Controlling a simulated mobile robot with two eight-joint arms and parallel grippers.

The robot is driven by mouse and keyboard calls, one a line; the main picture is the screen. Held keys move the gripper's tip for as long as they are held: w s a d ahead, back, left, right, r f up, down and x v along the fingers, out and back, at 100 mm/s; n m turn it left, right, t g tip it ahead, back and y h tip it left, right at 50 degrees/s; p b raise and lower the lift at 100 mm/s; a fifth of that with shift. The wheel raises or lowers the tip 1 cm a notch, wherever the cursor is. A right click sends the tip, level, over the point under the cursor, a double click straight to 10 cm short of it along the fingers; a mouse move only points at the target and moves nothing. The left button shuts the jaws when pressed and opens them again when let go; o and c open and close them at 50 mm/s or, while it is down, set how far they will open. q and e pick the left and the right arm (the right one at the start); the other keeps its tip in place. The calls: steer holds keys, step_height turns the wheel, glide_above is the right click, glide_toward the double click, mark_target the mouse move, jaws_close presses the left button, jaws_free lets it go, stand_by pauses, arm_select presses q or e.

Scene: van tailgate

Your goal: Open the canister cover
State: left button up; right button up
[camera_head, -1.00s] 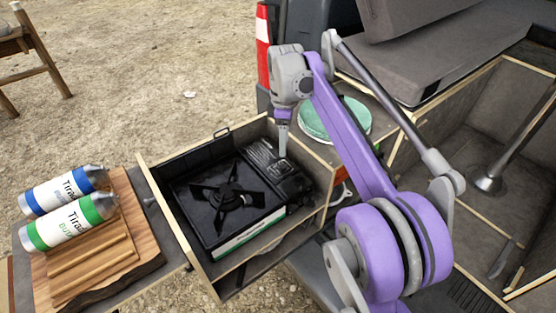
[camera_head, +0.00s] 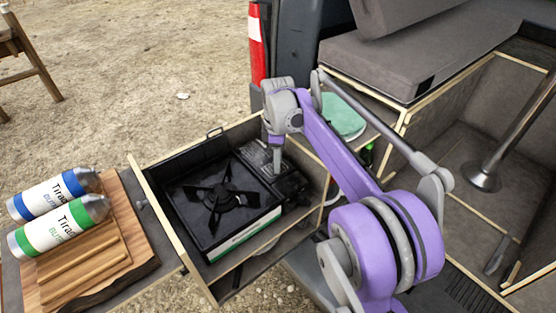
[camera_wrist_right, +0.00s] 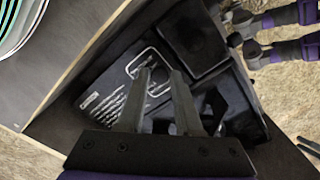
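The black camping stove (camera_head: 222,196) sits in a pulled-out wooden drawer. Its canister cover (camera_head: 258,153) is the dark panel with white print on the stove's right side. The cover (camera_wrist_right: 108,98) also shows in the right wrist view, with print and a pale loop-shaped outline. My right gripper (camera_head: 277,167) points down over the cover, at its right part. In the right wrist view its two fingers (camera_wrist_right: 163,80) are apart with nothing visible between them. I cannot tell whether the tips touch the cover. My left gripper cannot be made out.
Two canisters, blue-banded (camera_head: 55,194) and green-banded (camera_head: 60,224), lie on a wooden board (camera_head: 135,222) left of the drawer. A green round item (camera_head: 343,118) is on the surface behind my right arm. The drawer walls (camera_head: 168,225) surround the stove closely.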

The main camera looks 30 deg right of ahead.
jaws_close()
stand_by(1.1)
